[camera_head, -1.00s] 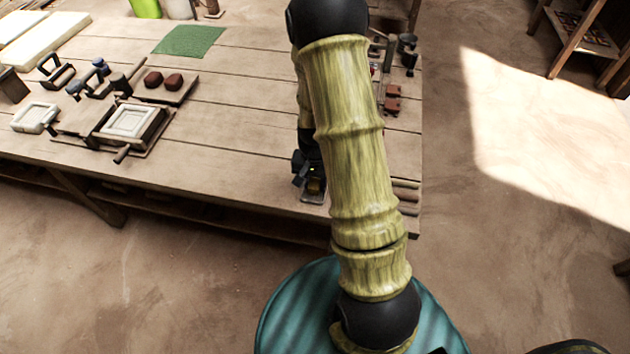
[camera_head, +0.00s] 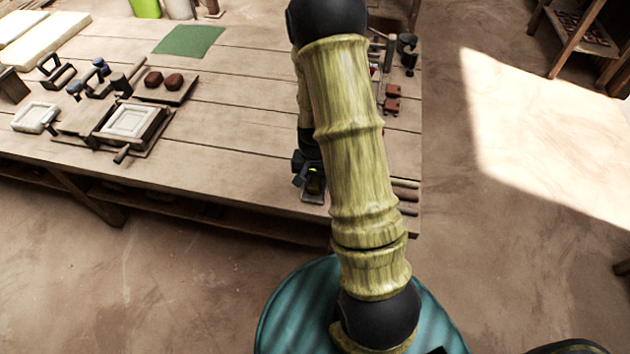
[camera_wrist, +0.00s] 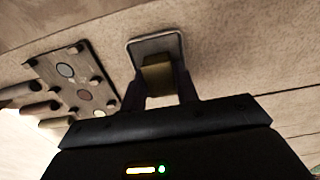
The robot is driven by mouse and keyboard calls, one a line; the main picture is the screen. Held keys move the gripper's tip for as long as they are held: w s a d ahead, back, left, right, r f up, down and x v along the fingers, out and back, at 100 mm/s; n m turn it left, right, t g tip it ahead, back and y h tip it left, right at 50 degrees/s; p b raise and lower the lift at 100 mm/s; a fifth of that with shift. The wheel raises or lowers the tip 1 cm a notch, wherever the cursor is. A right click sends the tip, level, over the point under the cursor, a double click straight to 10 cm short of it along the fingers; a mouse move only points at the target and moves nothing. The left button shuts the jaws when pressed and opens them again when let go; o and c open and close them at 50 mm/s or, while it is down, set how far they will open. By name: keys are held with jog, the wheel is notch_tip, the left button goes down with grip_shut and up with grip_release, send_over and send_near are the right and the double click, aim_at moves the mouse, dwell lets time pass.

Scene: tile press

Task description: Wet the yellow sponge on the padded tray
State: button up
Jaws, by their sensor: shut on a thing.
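My gripper (camera_wrist: 163,88) points down with both fingers shut on the yellow sponge (camera_wrist: 158,72), a small dull-yellow block in the wrist view. The padded tray (camera_wrist: 150,43), with a pale rim, lies under and beyond the sponge. Whether the sponge touches the tray's pad cannot be told. In the head view my gripper (camera_head: 312,180) is at the table's front edge, partly hidden by my arm. The tray (camera_head: 313,198) shows there as a small grey patch.
A dark plate (camera_wrist: 75,78) with round coloured spots and several rods lie left of the tray in the wrist view. The wooden table (camera_head: 240,130) is bare to the left of my arm. A tile press (camera_head: 132,122) and a green mat (camera_head: 188,40) stand farther left.

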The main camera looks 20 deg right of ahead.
aim_at(312, 182)
jog(key=shift+f, duration=0.1)
jog(key=shift+r+p, duration=3.1)
jog(key=shift+r, duration=0.5)
jog(key=shift+w+a+n+p, duration=0.35)
jog(key=shift+n, duration=0.05)
jog(key=w+a+f+n+p, duration=0.1)
jog(key=a+n, duration=0.1)
jog(key=w+a+f+n+p, duration=0.1)
jog(key=w+n+p, duration=0.1)
jog(key=w+a+f+n+p, duration=0.1)
jog(key=a, duration=0.1)
jog(key=shift+w+a+n, duration=0.15)
jog(key=shift+a+n, duration=0.15)
jog(key=shift+n, duration=0.1)
jog(key=shift+w+a+f+n, duration=0.15)
jog(key=shift+a+f+n, duration=0.15)
jog(key=shift+a, duration=0.05)
